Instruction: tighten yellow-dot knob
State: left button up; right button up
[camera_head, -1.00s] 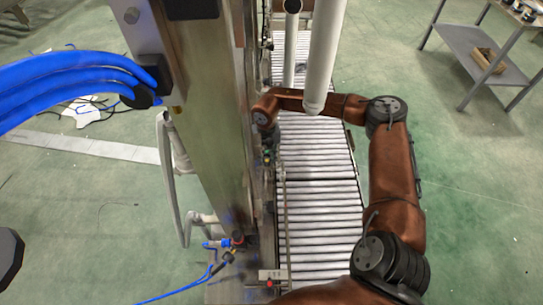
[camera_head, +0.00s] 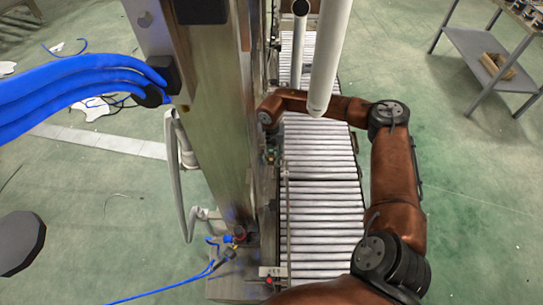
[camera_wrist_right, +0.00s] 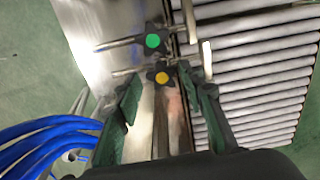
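The yellow-dot knob (camera_wrist_right: 162,77) is a dark star-shaped knob with a yellow centre. In the right wrist view it lies between and slightly beyond my right fingertips. My right gripper (camera_wrist_right: 161,84) is open, its two green fingers apart on either side of the knob, with gaps visible. A similar knob with a green dot (camera_wrist_right: 152,41) sits just beyond it. In the head view my right gripper (camera_head: 270,154) is small and partly hidden beside the metal column, so the yellow-dot knob cannot be made out there. My left gripper is not in view.
A roller conveyor (camera_head: 321,208) runs right of the tall metal column (camera_head: 216,120). A white pipe (camera_head: 330,60) hangs over the conveyor near my right arm. Thick blue hoses (camera_head: 85,80) reach the column from the left. A grey shelf table (camera_head: 485,60) stands at upper right.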

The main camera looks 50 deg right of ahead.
aim_at(271, 160)
jog(key=shift+o, duration=0.5)
jog(key=shift+d, duration=0.1)
jog(key=shift+r, duration=0.2)
notch_tip(271, 160, up, 12)
jog(key=shift+f, duration=0.2)
jog(key=shift+s, duration=0.1)
